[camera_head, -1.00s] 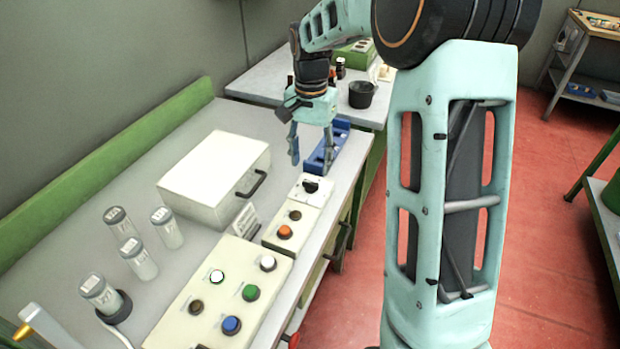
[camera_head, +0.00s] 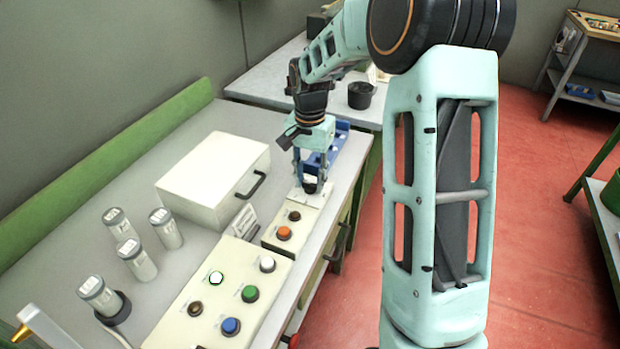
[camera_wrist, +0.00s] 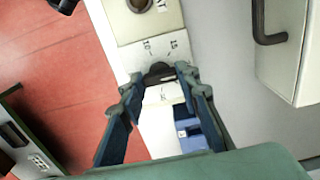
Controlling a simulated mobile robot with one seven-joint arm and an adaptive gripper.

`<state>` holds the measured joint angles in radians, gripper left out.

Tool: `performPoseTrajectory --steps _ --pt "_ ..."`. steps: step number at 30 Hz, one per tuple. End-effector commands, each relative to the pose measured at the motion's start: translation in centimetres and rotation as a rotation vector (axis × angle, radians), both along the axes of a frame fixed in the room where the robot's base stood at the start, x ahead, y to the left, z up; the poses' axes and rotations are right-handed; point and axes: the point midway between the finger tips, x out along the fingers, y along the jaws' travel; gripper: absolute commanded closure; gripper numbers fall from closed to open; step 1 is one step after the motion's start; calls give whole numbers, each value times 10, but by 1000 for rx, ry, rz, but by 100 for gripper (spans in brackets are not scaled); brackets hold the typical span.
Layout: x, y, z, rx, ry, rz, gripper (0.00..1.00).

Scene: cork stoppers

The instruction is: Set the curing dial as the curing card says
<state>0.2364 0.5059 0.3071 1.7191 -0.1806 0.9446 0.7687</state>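The dial (camera_head: 311,188) is a black knob on a white plate at the far end of the beige control box. In the wrist view, the dial (camera_wrist: 159,74) has printed marks around it, with 10 and 15 legible. My gripper (camera_head: 311,180) points down over the dial. In the wrist view, the fingers of my gripper (camera_wrist: 159,77) are apart, one on each side of the knob; I cannot tell if they touch it. A small white card (camera_head: 244,221) stands beside the control box; its writing is too small to read.
A white case (camera_head: 215,175) with a black handle stands left of the dial. A blue rack (camera_head: 340,137) lies just behind it. A button panel (camera_head: 225,295) and an orange button (camera_head: 284,233) are nearer. Several capped jars (camera_head: 138,258) stand at left.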

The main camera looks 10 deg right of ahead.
Motion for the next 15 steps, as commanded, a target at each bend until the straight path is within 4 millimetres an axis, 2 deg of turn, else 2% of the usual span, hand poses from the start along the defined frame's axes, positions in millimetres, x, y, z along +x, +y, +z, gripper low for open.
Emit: performPoseTrajectory --steps 1,4,15 --pt "0 0 0 0 0 0 85" --pt "0 0 0 1 -1 0 94" --pt "1 0 1 -1 -1 72 94"
